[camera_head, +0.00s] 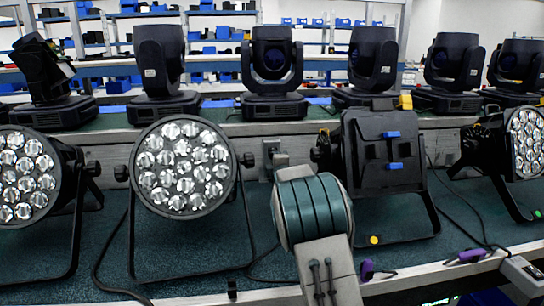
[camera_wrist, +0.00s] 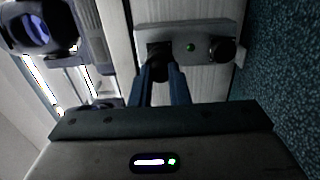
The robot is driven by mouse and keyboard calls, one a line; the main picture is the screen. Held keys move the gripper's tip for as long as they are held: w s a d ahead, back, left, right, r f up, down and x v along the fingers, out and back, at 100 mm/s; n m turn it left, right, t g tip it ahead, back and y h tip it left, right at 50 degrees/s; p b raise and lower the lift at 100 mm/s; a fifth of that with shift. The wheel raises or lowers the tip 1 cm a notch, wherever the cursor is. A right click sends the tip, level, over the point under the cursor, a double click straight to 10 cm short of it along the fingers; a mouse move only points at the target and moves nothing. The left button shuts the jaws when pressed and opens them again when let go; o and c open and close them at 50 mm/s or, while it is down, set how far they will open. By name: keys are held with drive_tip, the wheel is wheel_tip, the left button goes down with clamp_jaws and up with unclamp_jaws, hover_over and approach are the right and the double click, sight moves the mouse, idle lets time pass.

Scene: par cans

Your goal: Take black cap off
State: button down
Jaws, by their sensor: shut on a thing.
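A grey plate (camera_wrist: 207,30) is fixed on the pale board in the wrist view. It carries a dark square opening at its left, a small green dot and a second round black piece (camera_wrist: 222,50) at its right. My gripper (camera_wrist: 160,80) has its two blue fingers closed around a black cap (camera_wrist: 158,66) in front of the dark opening. I cannot tell whether the cap still touches the plate. In the head view the plate (camera_head: 272,147) shows only in part behind my wrist, and the fingertips are hidden.
Par cans stand on the green bench: one lit-lens can (camera_head: 184,166) left of my arm, a dark one seen from behind (camera_head: 386,150) close on its right. Moving-head lights (camera_head: 272,75) line the shelf above. Cables and purple pieces (camera_head: 367,270) lie near the front edge.

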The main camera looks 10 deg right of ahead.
drive_tip(key=shift+s+b, duration=0.65)
drive_tip(key=shift+s, duration=0.35)
